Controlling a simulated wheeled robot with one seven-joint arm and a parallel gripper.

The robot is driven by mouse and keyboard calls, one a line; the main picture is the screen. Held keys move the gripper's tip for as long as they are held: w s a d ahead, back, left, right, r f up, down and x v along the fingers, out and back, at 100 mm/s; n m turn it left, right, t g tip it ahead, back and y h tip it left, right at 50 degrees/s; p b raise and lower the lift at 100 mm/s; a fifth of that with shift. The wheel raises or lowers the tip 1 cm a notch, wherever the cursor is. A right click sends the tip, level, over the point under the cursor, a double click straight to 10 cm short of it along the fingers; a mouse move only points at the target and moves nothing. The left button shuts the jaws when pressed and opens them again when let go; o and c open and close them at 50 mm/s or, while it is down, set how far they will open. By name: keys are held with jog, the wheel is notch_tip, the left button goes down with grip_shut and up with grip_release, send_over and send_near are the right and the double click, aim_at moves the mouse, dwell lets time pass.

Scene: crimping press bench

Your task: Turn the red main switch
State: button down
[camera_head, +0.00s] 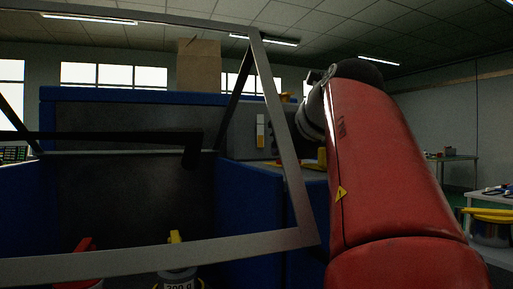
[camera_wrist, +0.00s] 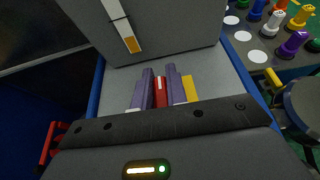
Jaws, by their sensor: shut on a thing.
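The red main switch (camera_wrist: 161,92) shows in the wrist view as a narrow red piece with a pale mark on top. A yellow piece (camera_wrist: 191,89) shows just right of it. My gripper (camera_wrist: 159,75) has two purple-grey fingers, one on each side of the red switch, and is shut on it. How far the switch is turned I cannot tell. In the head view my red arm reaches up the right side, and the switch and fingertips cannot be made out behind it.
A grey box (camera_wrist: 140,28) with a white and orange strip stands just beyond the switch in the wrist view. Coloured knobs (camera_wrist: 276,23) on a dark board are at upper right. A grey metal frame (camera_head: 281,130) stands before the blue bench (camera_head: 258,215) in the head view, close beside my arm.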

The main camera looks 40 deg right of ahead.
jog(key=c, duration=1.4)
grip_release()
jog(key=p+v, duration=0.1)
jog(key=v, duration=0.7)
jog(key=shift+w+a, duration=0.1)
